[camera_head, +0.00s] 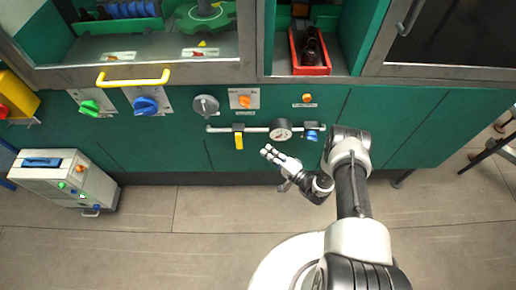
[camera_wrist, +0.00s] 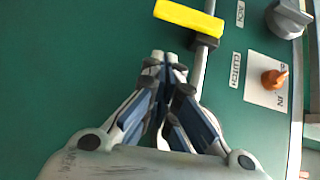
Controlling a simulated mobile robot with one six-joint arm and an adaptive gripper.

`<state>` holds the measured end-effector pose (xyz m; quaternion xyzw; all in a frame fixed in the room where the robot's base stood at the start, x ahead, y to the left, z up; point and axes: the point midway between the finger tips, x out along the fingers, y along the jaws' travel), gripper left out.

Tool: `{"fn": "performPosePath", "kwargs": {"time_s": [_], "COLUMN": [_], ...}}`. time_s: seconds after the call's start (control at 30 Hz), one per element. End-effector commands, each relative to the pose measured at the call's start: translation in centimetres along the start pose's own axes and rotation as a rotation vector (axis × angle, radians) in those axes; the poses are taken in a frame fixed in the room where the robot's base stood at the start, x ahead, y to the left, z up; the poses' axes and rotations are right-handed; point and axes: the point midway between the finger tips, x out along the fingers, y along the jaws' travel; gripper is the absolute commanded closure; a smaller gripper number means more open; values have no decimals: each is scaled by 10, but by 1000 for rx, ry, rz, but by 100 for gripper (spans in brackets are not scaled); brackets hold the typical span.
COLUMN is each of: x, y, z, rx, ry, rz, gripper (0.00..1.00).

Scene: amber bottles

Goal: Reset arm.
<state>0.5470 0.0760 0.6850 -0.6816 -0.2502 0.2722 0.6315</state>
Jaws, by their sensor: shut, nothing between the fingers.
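My arm reaches forward from my base in the head view, with my gripper (camera_head: 267,152) in front of the green cabinet, below the pipe. In the wrist view my gripper (camera_wrist: 164,58) is shut, its fingertips together, with nothing between them. The fingertips appear near the yellow valve handle (camera_wrist: 190,18) on the pipe; I cannot tell how far apart they are in depth. The same yellow handle (camera_head: 239,141) hangs down in the head view, left of the gripper.
The pipe carries a gauge (camera_head: 281,130) and a blue valve (camera_head: 312,135). Knobs, including a grey one (camera_head: 205,105), line the panel. A red tray (camera_head: 309,70) holds dark bottles. A grey box (camera_head: 62,180) stands on the floor at left. Open floor (camera_head: 130,235) lies in front.

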Motion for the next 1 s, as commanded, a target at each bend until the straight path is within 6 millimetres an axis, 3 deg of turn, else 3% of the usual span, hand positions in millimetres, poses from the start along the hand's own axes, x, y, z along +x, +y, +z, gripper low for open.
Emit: {"fn": "performPosePath", "kwargs": {"time_s": [0.1,0.23,0.57,0.67,0.73,1.0], "x": [-26,-43,-51,-41,-31,-10], "y": [0,2,-3,-28,-57,-195], "z": [-1,-1,-2,-7,-10,8], "rx": [3,2,-1,1,5,5], "ry": [5,4,-12,-68,-139,-484], "rz": [2,1,-3,-11,-13,68], "gripper": [100,100,100,100,100,100]}}
